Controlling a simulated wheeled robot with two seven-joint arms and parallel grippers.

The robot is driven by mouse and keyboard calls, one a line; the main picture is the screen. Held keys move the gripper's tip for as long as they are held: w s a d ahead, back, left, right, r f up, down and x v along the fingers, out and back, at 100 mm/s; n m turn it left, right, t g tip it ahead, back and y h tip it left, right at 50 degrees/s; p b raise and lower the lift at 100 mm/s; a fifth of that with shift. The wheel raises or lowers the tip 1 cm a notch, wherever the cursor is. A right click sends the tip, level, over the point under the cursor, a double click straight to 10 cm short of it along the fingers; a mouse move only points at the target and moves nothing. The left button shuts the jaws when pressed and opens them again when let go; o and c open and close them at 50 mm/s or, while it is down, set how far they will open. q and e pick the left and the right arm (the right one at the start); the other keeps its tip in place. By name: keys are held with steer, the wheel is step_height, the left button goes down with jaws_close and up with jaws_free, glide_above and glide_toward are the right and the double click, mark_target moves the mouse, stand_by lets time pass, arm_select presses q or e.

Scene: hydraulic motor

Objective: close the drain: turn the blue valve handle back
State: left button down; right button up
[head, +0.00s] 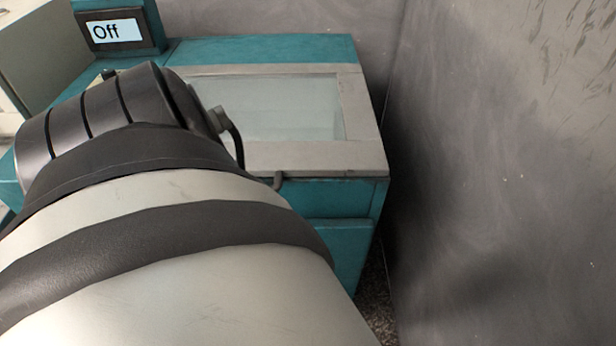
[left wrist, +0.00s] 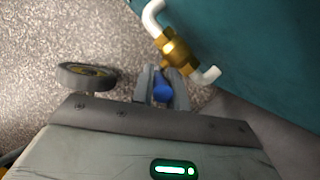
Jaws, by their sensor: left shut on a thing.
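The blue valve handle (left wrist: 163,92) shows in the left wrist view, between the fingers of my left gripper (left wrist: 162,82). The gripper is shut on the handle. The handle joins a brass valve body (left wrist: 175,48) with white pipe pieces (left wrist: 152,14) on both sides, beside the teal cabinet wall. In the head view my left arm covers the lower left of the picture and hides the valve and handle. My right gripper is in neither view.
The teal machine (head: 345,225) has a glass-windowed lid (head: 365,150) and a display reading "Off" (head: 112,31). A grey wall (head: 500,180) stands close on its right. A caster wheel (left wrist: 87,77) is left of the gripper, over speckled floor (left wrist: 60,40).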

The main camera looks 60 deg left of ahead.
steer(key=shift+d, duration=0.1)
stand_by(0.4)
arm_select(q)
steer(key=c, duration=1.4)
jaws_free()
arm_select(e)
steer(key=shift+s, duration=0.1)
